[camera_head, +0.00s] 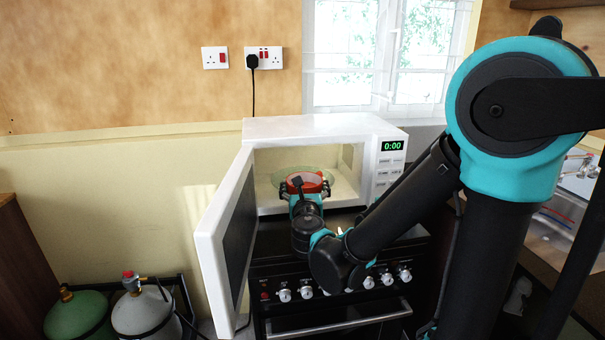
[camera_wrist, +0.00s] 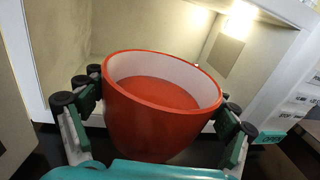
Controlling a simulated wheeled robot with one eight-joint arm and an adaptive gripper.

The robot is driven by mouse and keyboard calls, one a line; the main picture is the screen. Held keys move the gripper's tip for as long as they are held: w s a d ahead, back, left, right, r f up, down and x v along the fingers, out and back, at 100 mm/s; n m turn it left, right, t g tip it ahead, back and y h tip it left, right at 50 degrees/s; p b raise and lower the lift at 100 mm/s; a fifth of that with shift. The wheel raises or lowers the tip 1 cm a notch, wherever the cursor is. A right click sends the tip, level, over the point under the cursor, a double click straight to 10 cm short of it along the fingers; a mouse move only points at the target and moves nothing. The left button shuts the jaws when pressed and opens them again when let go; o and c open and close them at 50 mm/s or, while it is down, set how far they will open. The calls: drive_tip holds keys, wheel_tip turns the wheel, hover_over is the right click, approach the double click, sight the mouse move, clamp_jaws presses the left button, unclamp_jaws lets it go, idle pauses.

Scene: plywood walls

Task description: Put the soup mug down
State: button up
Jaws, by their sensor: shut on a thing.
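The soup mug (camera_wrist: 150,125) is red-orange outside and white inside, with red-orange soup in it. My gripper (camera_wrist: 158,115) is shut on it, with one finger on each side. The mug looks tilted in the wrist view. In the head view the mug (camera_head: 306,183) shows beyond my gripper (camera_head: 305,190), at the open front of the white microwave (camera_head: 310,128), in front of or over the glass turntable (camera_head: 327,175). I cannot tell whether its base touches anything, as my gripper and wrist hide it.
The microwave door (camera_head: 226,240) stands open to the left of my arm. The microwave sits above a black stove (camera_head: 335,312) with a row of knobs. Gas cylinders (camera_head: 143,310) stand on the floor at the left. A sink (camera_head: 555,235) is at the right.

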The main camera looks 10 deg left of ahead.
sight(304, 179)
drive_tip(key=w, duration=0.6)
drive_tip(key=w+a, duration=0.1)
drive_tip(key=w, duration=0.5)
drive_tip(key=w+a, duration=0.1)
drive_tip(key=w, duration=0.5)
drive_tip(key=shift+a+f, duration=0.1)
drive_tip(key=shift+f, duration=0.65)
drive_tip(key=shift+f, duration=0.1)
drive_tip(key=o, duration=1.6)
drive_tip(key=shift+o, duration=0.2)
drive_tip(key=shift+s, duration=0.25)
drive_tip(key=s, duration=0.3)
drive_tip(key=s+d, duration=0.1)
drive_tip(key=s, duration=0.7)
drive_tip(key=shift+s+d, duration=0.25)
